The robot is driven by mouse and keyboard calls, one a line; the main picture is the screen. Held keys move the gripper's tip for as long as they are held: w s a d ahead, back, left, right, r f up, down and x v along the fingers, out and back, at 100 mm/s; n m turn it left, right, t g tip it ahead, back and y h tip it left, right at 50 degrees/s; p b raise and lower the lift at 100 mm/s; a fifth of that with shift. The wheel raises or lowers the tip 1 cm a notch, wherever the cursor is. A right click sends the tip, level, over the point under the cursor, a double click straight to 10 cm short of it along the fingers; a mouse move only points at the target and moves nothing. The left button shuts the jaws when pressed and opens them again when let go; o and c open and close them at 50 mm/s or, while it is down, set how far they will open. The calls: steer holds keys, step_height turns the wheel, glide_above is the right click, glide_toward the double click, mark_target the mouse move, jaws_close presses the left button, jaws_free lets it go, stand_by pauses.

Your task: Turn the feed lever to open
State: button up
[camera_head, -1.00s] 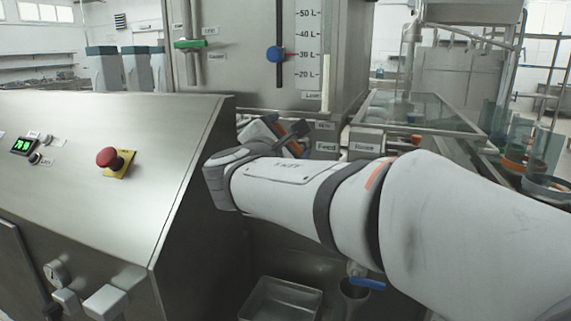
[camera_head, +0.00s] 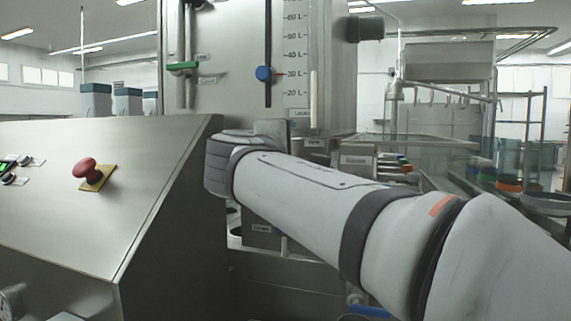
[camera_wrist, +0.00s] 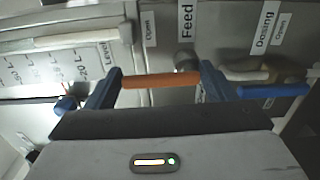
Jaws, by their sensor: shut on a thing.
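The feed lever's orange handle (camera_wrist: 160,80) shows in the wrist view, below the "Feed" label (camera_wrist: 187,20) and its metal pivot (camera_wrist: 184,60). My gripper (camera_wrist: 160,73) is shut on this handle, with one dark finger at each end of the visible orange part. An "Open" label (camera_wrist: 147,25) is on the panel to the left of "Feed". In the head view my wrist and arm cover the lever and the gripper.
A blue handle (camera_wrist: 272,90) is close to the right finger, near the "Dosing" label (camera_wrist: 264,30). A red stop button (camera_head: 84,168) sits on the sloped console (camera_head: 120,210) at left. A green lever (camera_head: 182,66) and blue knob (camera_head: 264,73) are on the tank front.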

steer(key=shift+d+f+m, duration=0.1)
steer(key=shift+m, duration=0.2)
steer(key=o, duration=1.4)
steer(key=shift+s, duration=0.15)
steer(key=v, duration=0.7)
steer(key=shift+s, duration=0.3)
